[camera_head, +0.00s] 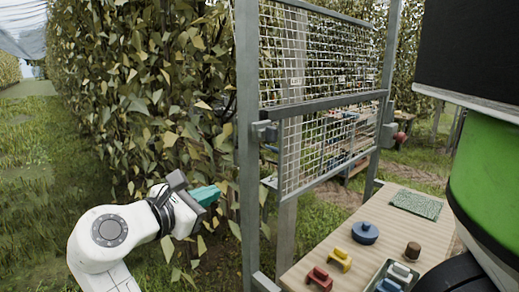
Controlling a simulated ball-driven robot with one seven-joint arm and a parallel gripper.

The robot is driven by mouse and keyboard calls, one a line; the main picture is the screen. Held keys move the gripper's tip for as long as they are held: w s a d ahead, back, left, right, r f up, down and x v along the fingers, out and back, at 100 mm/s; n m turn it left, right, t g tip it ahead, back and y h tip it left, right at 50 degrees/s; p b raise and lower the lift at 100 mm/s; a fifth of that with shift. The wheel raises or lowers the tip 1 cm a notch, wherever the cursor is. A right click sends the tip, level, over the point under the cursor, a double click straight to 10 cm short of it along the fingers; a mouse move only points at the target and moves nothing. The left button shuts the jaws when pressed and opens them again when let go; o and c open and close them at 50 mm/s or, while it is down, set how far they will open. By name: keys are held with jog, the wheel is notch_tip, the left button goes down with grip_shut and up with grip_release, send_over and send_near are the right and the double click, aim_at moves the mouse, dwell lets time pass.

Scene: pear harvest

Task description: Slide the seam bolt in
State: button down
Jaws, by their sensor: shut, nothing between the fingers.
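A wire-mesh panel (330,105) stands in a grey metal frame. A second grey fitting (388,134) with a red part sits at the right post. My gripper (213,194), with teal fingers, is shut and empty. In the picture it is left of the left post and below the grey fitting, apart from it.
A wooden table (345,225) at the lower right holds a blue round object (365,232), a yellow piece (339,259), a red piece (319,279), a brown cylinder (412,250), a green mat (416,205) and a tray. A leafy hedge (140,90) stands behind my arm. Grass lies at left.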

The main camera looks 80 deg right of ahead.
aim_at(270, 136)
notch_tip(270, 136, up, 10)
jog(key=s+a+n+g, duration=0.1)
jog(key=a+g, duration=0.1)
jog(key=g, duration=0.2)
jog(key=shift+a+g, duration=0.3)
jog(key=shift+g, duration=0.1)
jog(key=shift+d, duration=0.1)
jog(key=p+x, duration=0.1)
jog(key=x, duration=1.3)
jog(key=shift+f+p, duration=0.2)
jog(key=shift+p, duration=0.1)
